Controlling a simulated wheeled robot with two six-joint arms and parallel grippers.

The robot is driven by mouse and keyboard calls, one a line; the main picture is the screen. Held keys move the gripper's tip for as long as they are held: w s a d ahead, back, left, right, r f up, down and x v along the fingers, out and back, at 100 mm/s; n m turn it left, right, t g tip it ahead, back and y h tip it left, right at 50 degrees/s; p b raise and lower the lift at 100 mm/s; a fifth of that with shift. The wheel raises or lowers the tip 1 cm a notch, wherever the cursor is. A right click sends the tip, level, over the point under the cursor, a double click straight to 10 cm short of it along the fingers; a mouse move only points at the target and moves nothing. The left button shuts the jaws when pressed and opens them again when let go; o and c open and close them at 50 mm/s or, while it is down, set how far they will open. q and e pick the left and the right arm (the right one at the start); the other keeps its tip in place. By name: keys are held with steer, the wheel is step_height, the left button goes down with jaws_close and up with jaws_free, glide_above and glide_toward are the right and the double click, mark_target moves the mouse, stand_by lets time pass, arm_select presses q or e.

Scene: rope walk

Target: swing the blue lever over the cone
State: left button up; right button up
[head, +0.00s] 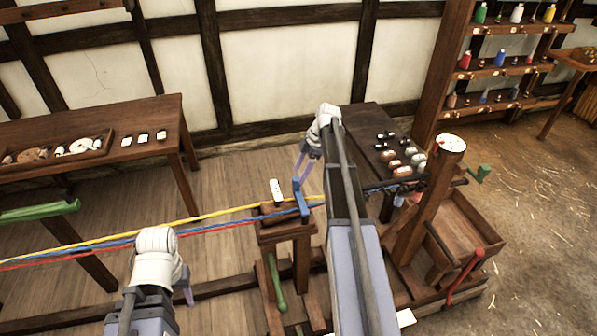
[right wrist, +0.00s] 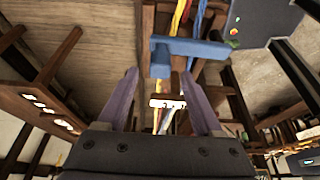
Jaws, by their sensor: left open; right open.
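The blue lever (head: 299,199) stands on a wooden post (head: 284,228) in the middle of the head view, where the yellow, blue and red ropes come in from the left. It also shows in the right wrist view as a blue bar (right wrist: 190,48) just beyond the fingertips. My right gripper (head: 303,165) is above and behind the lever, open and apart from it; in the right wrist view its two purple fingers (right wrist: 163,80) are spread with nothing gripped. My left gripper (head: 187,297) is open at the lower left, away from the lever. I cannot make out the cone.
The ropes (head: 200,218) stretch across the left. A dark table with bobbins (head: 402,171) and a wooden stand with a green crank (head: 481,174) and red handle (head: 465,277) are to the right, partly behind my right arm.

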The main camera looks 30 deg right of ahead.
steer(key=p+v, duration=0.3)
steer(key=v, duration=0.2)
steer(key=shift+p, duration=0.35)
steer(key=s+a+f+m+h, duration=0.1)
steer(key=s+a+m, duration=0.45)
steer(key=a, duration=0.35)
steer(key=s+a+m+h, duration=0.2)
steer(key=s+a+m, duration=0.3)
steer(key=a, duration=0.4)
steer(key=s+a+f+m+h, duration=0.1)
steer(key=s+a+m, duration=0.3)
steer(key=s+a, duration=0.4)
steer(key=s+a+f+n+g+h+b, duration=0.1)
steer(key=s+a+f+n+b, duration=0.2)
steer(key=a+f+b, duration=0.8)
steer(key=shift+s+a+h, duration=0.3)
steer(key=shift+s+a, duration=0.25)
steer(key=shift+s, duration=0.5)
